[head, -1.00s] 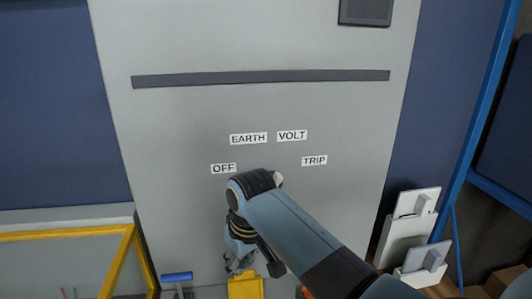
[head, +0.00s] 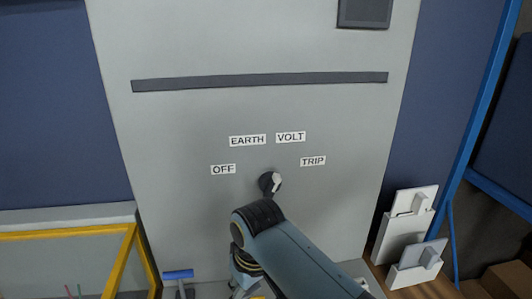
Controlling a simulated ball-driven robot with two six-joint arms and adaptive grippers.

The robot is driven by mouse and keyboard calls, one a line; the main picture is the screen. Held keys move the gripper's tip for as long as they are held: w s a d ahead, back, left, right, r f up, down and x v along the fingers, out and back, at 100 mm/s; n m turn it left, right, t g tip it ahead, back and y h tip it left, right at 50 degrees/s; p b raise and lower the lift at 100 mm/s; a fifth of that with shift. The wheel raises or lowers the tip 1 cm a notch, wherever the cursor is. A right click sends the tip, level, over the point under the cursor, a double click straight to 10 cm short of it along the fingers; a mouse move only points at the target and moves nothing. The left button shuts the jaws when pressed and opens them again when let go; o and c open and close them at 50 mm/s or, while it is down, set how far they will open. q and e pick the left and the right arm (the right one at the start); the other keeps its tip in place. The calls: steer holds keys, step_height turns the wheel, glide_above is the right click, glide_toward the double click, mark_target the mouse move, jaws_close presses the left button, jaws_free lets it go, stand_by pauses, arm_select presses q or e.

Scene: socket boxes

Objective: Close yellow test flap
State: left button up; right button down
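A thin sliver of the yellow test flap (head: 258,297) shows at the bottom edge, under my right arm; the rest is hidden or below the picture, so I cannot tell its angle. My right gripper (head: 243,291) is at the bottom edge beside that sliver. Its fingertips are cut off, so I cannot tell whether it is open or touches the flap. My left gripper does not show.
A dark rotary knob (head: 270,184) with a pale pointer sits on the grey panel (head: 210,120) among OFF, EARTH, VOLT and TRIP labels. A blue-topped part (head: 178,275) is at lower left. White socket boxes (head: 408,225) stand at right. A yellow-framed case (head: 65,236) is at left.

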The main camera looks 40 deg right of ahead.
stand_by(0.4)
steer(key=shift+s+a+f, duration=0.35)
steer(key=shift+s+f, duration=0.3)
steer(key=shift+s, duration=0.05)
steer(key=shift+s+a+f, duration=0.35)
steer(key=shift+s+f, duration=0.25)
steer(key=shift+s, duration=0.05)
steer(key=shift+r, duration=3.5)
